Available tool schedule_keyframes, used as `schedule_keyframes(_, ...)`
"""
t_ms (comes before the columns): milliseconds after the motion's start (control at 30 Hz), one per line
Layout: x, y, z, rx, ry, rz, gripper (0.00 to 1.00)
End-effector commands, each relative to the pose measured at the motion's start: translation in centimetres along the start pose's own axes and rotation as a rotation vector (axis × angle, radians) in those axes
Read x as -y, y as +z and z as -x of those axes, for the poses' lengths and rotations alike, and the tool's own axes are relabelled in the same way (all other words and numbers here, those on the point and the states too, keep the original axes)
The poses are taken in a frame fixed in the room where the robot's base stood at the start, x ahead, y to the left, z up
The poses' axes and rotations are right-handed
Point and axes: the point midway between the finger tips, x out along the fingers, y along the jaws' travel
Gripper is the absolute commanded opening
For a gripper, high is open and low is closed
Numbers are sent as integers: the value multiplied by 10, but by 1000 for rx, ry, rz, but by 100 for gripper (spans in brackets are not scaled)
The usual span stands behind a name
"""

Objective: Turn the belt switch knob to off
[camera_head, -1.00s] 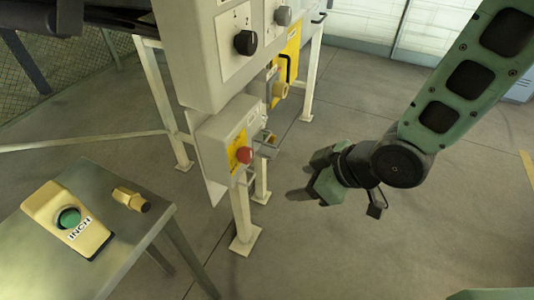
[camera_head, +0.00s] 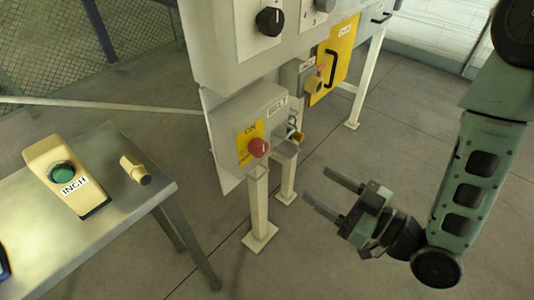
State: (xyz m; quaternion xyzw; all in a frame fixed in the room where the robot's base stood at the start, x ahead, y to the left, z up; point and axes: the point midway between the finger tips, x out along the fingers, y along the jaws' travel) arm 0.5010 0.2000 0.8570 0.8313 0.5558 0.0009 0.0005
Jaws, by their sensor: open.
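The belt switch box (camera_head: 232,118) is grey, with a BELT label on its top and a yellow plate reading ON on its front. Its red knob (camera_head: 258,147) sticks out of the yellow plate. The knob's pointer direction is too small to tell. My gripper (camera_head: 318,184) is open and empty, to the right of and below the knob in the picture, with its two fingers pointing up and left towards the box. The gripper and the knob are apart.
A metal table (camera_head: 105,215) at left carries a yellow INCH button box (camera_head: 68,176) and a small yellow cylinder (camera_head: 135,169). The cabinet above has a black knob (camera_head: 270,21). A yellow guard (camera_head: 335,60) with a handle stands behind. Bare floor lies around my gripper.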

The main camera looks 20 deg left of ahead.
Motion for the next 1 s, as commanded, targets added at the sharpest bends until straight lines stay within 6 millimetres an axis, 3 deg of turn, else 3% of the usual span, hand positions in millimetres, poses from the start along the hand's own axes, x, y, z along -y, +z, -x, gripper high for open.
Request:
schedule_keyframes(67, 1, 4, -13, -6, -3, 3, 59)
schedule_keyframes(933, 1, 6, -68, -4, -2, 2, 59)
schedule_keyframes(1000, 1, 0, -83, -1, -2, -1, 59)
